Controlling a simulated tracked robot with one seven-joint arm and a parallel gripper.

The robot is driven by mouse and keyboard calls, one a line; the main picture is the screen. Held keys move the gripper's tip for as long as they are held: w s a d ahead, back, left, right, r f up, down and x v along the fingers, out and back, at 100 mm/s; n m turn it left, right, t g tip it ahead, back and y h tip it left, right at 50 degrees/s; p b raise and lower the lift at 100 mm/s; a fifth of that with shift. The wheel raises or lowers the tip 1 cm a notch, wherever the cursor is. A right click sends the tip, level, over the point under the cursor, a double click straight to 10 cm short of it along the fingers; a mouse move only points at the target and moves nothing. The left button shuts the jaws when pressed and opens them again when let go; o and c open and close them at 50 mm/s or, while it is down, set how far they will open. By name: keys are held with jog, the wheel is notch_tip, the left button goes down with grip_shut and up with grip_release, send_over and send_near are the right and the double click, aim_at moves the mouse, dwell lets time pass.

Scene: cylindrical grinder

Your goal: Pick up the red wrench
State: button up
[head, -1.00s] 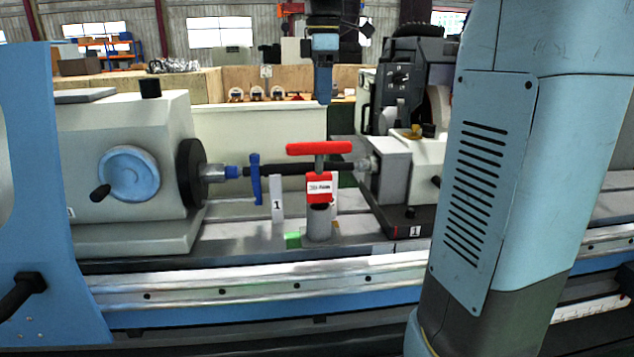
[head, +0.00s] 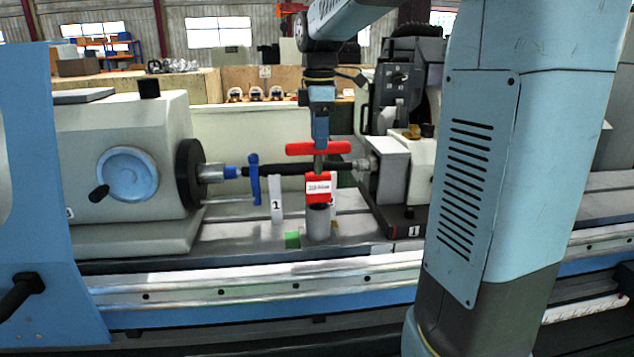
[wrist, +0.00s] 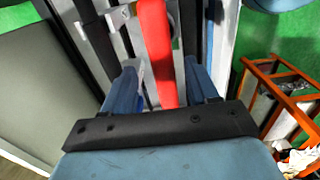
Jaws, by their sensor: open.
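The red wrench (head: 318,148) has a T-shaped red bar on a short grey shank. It stands upright in a red labelled block (head: 318,187) on a grey cylindrical post. My gripper (head: 320,138) points down directly over the bar, with its tips at or just above it in the head view. In the wrist view my gripper (wrist: 162,78) is open, its two blue fingers on either side of the red bar (wrist: 157,45). I cannot tell whether either finger touches the bar.
A dark horizontal shaft (head: 285,169) runs behind the wrench between the left headstock (head: 120,120) and the right block (head: 385,175). A blue upright piece (head: 255,180) and a white plate marked 1 (head: 276,200) stand just left.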

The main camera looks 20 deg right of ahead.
jog(key=shift+s+a+f, duration=0.1)
jog(key=shift+a+f, duration=0.05)
jog(key=shift+f, duration=1.8)
